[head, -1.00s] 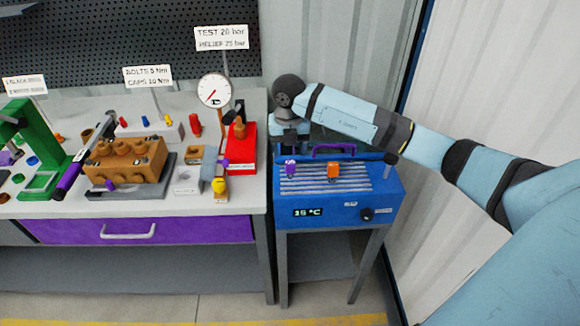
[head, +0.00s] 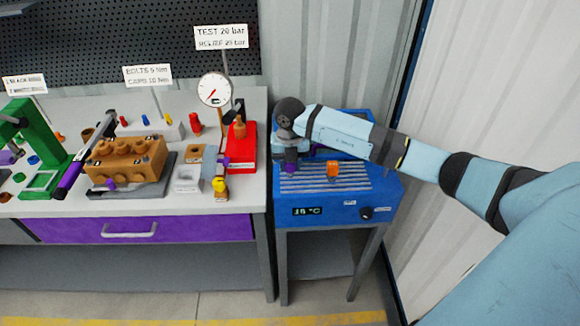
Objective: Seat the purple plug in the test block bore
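The purple plug (head: 291,168) is upright on the ribbed top of the blue unit, at its left. My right gripper (head: 291,159) points down right over it, with its fingertips at or around the plug. The fingers are too small and hidden to tell whether they are open or closed on it. A small pale grey block (head: 187,180) with a recess lies on the bench near the gauge and may be the test block; I cannot tell for sure. My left gripper is not in view.
The blue unit (head: 335,196) also carries an orange plug (head: 333,170). A gap separates bench and unit.

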